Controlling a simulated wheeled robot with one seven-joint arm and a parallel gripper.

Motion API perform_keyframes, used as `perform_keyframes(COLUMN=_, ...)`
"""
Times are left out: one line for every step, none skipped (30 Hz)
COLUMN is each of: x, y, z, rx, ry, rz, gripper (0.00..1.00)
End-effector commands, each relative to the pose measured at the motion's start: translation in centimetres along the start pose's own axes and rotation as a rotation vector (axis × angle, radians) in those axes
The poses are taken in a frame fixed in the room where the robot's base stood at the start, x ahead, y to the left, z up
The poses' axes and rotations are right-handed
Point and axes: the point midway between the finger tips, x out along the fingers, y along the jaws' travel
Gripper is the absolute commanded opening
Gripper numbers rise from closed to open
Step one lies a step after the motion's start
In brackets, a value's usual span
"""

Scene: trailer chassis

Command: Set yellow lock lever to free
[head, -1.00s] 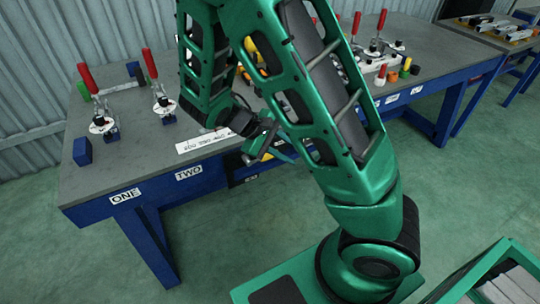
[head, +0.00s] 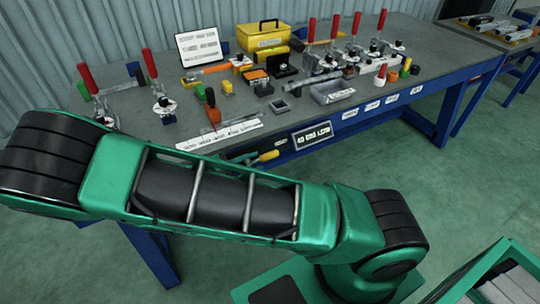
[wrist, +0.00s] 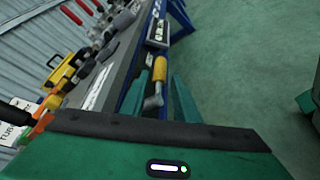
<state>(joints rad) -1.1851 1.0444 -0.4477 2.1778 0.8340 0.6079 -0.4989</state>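The yellow lock lever (head: 268,156) is at the front edge of the table, below the tabletop; its yellow grip points to the right, slightly raised. In the wrist view the yellow lever (wrist: 160,69) shows its grip with a grey metal shank below it. My gripper (wrist: 157,82) shows there as two green fingers, apart, one on each side of the lever in the picture. I cannot tell how far the lever is beyond the fingertips; no contact shows.
The tabletop (head: 215,103) carries red-handled clamps (head: 88,78), a yellow toolbox (head: 262,36), a grey tray (head: 333,92) and small blocks. A dark placard (head: 312,136) hangs on the table front right of the lever.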

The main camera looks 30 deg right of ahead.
Motion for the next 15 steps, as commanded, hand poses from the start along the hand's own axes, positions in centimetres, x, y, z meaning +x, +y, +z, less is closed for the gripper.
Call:
perform_keyframes(x=0.9, y=0.0, z=0.1, rx=-0.001, ry=-0.004, rz=-0.001, gripper=0.29)
perform_keyframes(x=1.4, y=-0.1, z=0.1, rx=-0.001, ry=-0.004, rz=-0.002, gripper=0.29)
perform_keyframes(x=2.2, y=0.0, z=0.1, rx=-0.001, ry=-0.005, rz=-0.002, gripper=0.29)
perform_keyframes(x=2.7, y=0.0, z=0.1, rx=-0.001, ry=-0.005, rz=-0.002, gripper=0.29)
perform_keyframes(x=3.3, y=-0.1, z=0.1, rx=-0.001, ry=-0.005, rz=-0.002, gripper=0.29)
perform_keyframes(x=4.0, y=-0.1, z=0.1, rx=-0.001, ry=-0.004, rz=-0.002, gripper=0.29)
perform_keyframes(x=4.5, y=-0.1, z=0.1, rx=-0.001, ry=-0.005, rz=-0.003, gripper=0.29)
perform_keyframes(x=5.0, y=-0.1, z=0.1, rx=-0.001, ry=-0.004, rz=-0.003, gripper=0.29)
perform_keyframes(x=5.7, y=-0.1, z=0.1, rx=-0.001, ry=-0.004, rz=-0.003, gripper=0.29)
perform_keyframes(x=6.2, y=-0.1, z=0.1, rx=0.000, ry=-0.004, rz=-0.003, gripper=0.29)
perform_keyframes(x=6.6, y=-0.1, z=0.2, rx=0.000, ry=-0.004, rz=-0.002, gripper=0.29)
perform_keyframes(x=7.1, y=-0.1, z=0.2, rx=0.000, ry=-0.005, rz=-0.003, gripper=0.29)
perform_keyframes(x=7.5, y=-0.1, z=0.1, rx=0.000, ry=-0.004, rz=-0.002, gripper=0.29)
perform_keyframes(x=7.8, y=-0.1, z=0.1, rx=0.000, ry=-0.002, rz=-0.002, gripper=0.29)
perform_keyframes(x=8.1, y=-0.1, z=0.1, rx=-0.001, ry=-0.002, rz=-0.003, gripper=0.29)
